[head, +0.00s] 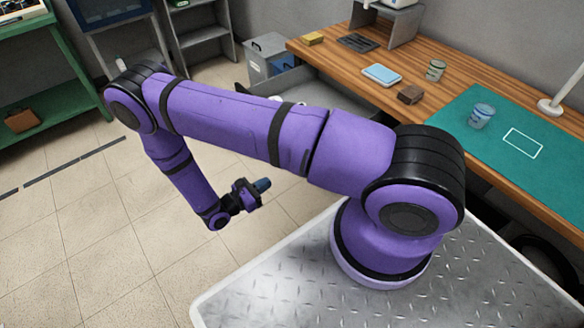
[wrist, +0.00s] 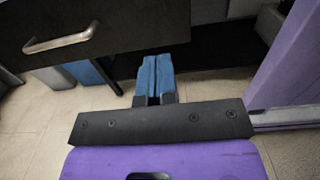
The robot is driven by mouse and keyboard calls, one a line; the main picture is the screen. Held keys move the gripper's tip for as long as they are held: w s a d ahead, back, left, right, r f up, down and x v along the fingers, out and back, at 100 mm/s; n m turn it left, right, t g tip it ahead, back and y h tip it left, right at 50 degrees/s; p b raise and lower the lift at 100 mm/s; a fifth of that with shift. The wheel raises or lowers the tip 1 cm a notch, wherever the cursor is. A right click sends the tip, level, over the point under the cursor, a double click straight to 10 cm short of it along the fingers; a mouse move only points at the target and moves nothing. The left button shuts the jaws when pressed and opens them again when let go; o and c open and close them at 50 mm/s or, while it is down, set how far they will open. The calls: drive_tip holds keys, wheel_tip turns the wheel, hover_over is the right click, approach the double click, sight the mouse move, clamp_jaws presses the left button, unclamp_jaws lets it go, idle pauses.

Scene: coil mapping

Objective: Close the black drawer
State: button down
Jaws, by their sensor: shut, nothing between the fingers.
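The black drawer (head: 338,94) stands open under the wooden desk in the head view, pulled out toward the left. My purple arm hides much of its front and near side. In the wrist view a dark drawer front (wrist: 120,25) fills the upper left, with a metal bar handle (wrist: 60,40) on it.
The wooden desk (head: 452,83) holds a green mat (head: 455,120), cups, a brown block (head: 410,94) and a blue-white box (head: 381,75). A grey bin (head: 268,57) stands behind the drawer. A green shelf (head: 50,105) is at the left. The tiled floor between is open.

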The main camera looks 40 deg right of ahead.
drive_tip(key=d, duration=1.4)
drive_tip(key=shift+w, duration=0.25)
drive_tip(key=shift+d, duration=0.1)
drive_tip(key=d, duration=2.2)
drive_tip(key=w+d, duration=0.1)
drive_tip(key=d, duration=1)
drive_tip(key=shift+w+d, duration=0.1)
drive_tip(key=shift+d, duration=0.3)
drive_tip(key=shift+d+r, duration=0.1)
drive_tip(key=shift+d, duration=0.35)
drive_tip(key=shift+d, duration=0.1)
drive_tip(key=shift+a, duration=0.5)
drive_tip(key=a, duration=1.3)
drive_tip(key=shift+s+a, duration=0.25)
drive_tip(key=shift+a, duration=0.1)
